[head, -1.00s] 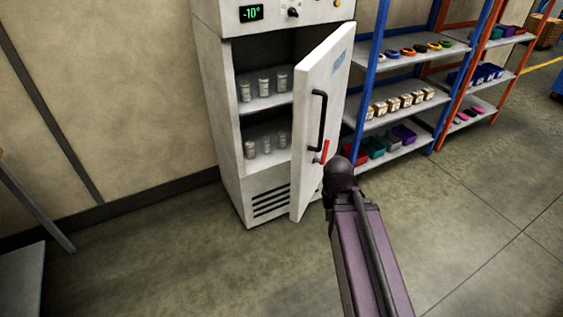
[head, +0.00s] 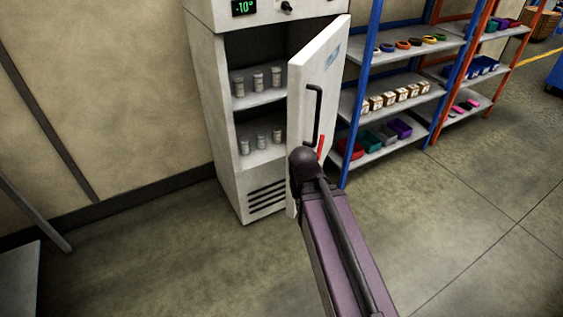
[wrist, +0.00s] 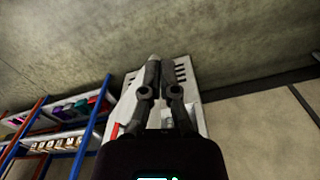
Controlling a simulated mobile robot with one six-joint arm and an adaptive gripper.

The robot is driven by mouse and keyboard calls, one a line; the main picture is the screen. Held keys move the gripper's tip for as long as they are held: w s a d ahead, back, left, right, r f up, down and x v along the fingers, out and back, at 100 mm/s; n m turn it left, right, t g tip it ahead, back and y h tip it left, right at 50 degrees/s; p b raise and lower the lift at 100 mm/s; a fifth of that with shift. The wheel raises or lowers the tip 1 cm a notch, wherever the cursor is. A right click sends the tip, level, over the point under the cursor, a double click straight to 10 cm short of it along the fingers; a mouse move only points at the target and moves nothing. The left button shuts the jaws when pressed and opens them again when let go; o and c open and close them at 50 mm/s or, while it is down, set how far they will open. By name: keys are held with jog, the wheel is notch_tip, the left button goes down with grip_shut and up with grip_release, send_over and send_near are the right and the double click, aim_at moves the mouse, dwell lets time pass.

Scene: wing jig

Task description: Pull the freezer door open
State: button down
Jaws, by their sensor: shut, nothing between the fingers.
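The white freezer (head: 229,170) stands against the wall with its door (head: 330,72) standing partly open, hinged on the right. The door carries a black vertical bar handle (head: 312,118) and a red lever (head: 321,147) below it. My arm covers the lower part of the door in the head view, and my gripper is hidden there. In the wrist view my gripper (wrist: 153,62) has its fingers together and empty, in front of white freezer surfaces and the dark vent slots. The handle is not clear in the wrist view, and I cannot tell whether the fingers touch the door.
Small jars (head: 258,82) stand on the freezer's inner shelves. A blue-framed shelf rack (head: 362,85) with bins and small boxes stands close on the right, beside an orange rack (head: 480,70). Open floor (head: 160,265) lies in front and to the left.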

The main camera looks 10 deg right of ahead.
jog(key=w+f+n+h+b, duration=0.1)
jog(key=w+f+h+b, duration=0.35)
jog(key=w+b, duration=0.3)
jog(key=w+f+n+h+b, duration=0.1)
jog(key=w+f+h+b, duration=0.35)
jog(key=w+b, duration=0.35)
jog(key=w+a+t+h+b, duration=0.2)
jog(key=w+a+h+b, duration=0.6)
jog(key=w+a+b, duration=0.3)
jog(key=w+a, duration=0.2)
jog(key=w, duration=0.1)
jog(key=shift+w+a+r+t+h, duration=0.25)
jog(key=shift+a+t+h, duration=0.05)
jog(key=shift+t, duration=0.1)
jog(key=shift+d, duration=0.15)
jog(key=d, duration=1.3)
jog(key=shift+s, duration=0.35)
